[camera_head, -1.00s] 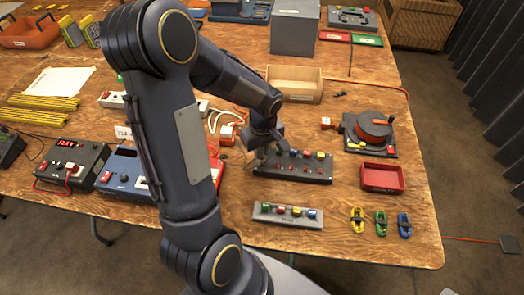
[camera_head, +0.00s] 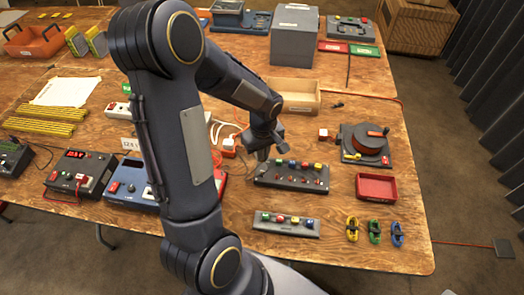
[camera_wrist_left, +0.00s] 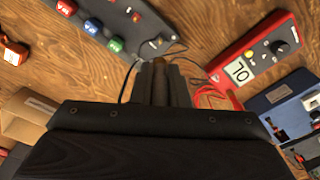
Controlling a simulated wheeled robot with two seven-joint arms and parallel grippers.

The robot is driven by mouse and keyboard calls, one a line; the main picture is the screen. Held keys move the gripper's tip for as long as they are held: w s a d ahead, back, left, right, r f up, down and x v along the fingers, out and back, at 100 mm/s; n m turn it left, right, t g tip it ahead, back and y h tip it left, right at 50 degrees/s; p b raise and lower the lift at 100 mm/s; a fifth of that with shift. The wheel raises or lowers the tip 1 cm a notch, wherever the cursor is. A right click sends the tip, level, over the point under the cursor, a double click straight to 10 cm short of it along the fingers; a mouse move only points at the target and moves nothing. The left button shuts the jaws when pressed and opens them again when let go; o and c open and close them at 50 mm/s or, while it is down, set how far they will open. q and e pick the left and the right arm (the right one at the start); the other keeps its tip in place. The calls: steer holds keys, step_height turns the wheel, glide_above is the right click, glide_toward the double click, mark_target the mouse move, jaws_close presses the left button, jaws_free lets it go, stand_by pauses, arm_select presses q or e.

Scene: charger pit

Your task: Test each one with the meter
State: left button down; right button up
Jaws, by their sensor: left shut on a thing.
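My left gripper (camera_head: 262,157) points down over the left end of a dark panel (camera_head: 270,182) with coloured caps and red parts. In the wrist view my fingers (camera_wrist_left: 160,72) are closed on a small dark brownish thing, mostly hidden between them. A thin black lead runs beside them. Blue (camera_wrist_left: 92,27) and green (camera_wrist_left: 116,45) caps on the dark panel show close by. The red meter (camera_wrist_left: 258,58) lies right of the fingers, with red leads beside it; its display seems to read 0L. In the head view my arm hides most of the meter. My right gripper is not in view.
A grey strip (camera_head: 285,229) with several coloured blocks lies in front. Right of it are yellow (camera_head: 352,229), green and blue clips. A red tray (camera_head: 376,195) and a reel (camera_head: 363,142) stand at right. A wooden tray (camera_head: 300,108) is behind.

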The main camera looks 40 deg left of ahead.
mark_target(263, 159)
arm_select(q)
step_height(263, 159, down, 6)
steer(key=b, duration=0.4)
steer(key=shift+r, duration=0.15)
steer(key=shift+f+b, duration=0.2)
steer(key=shift+b, duration=0.15)
steer(key=shift+b, duration=0.45)
stand_by(1.1)
steer(key=shift+f+b, duration=1.6)
steer(key=shift+b, duration=0.25)
stand_by(1.6)
steer(key=shift+r, duration=0.2)
stand_by(0.4)
steer(key=shift+r+p, duration=1.1)
steer(key=shift+r, duration=0.05)
steer(key=shift+s+d+r+p, duration=0.1)
steer(key=shift+r+p, duration=0.2)
steer(key=shift+r, duration=0.1)
steer(key=shift+s+d+r+p, duration=0.1)
steer(key=shift+r+p, duration=0.15)
steer(key=shift+r, duration=0.15)
steer(key=shift+w+a+r+p, duration=0.15)
steer(key=shift+r+p, duration=0.35)
steer(key=shift+r, duration=0.05)
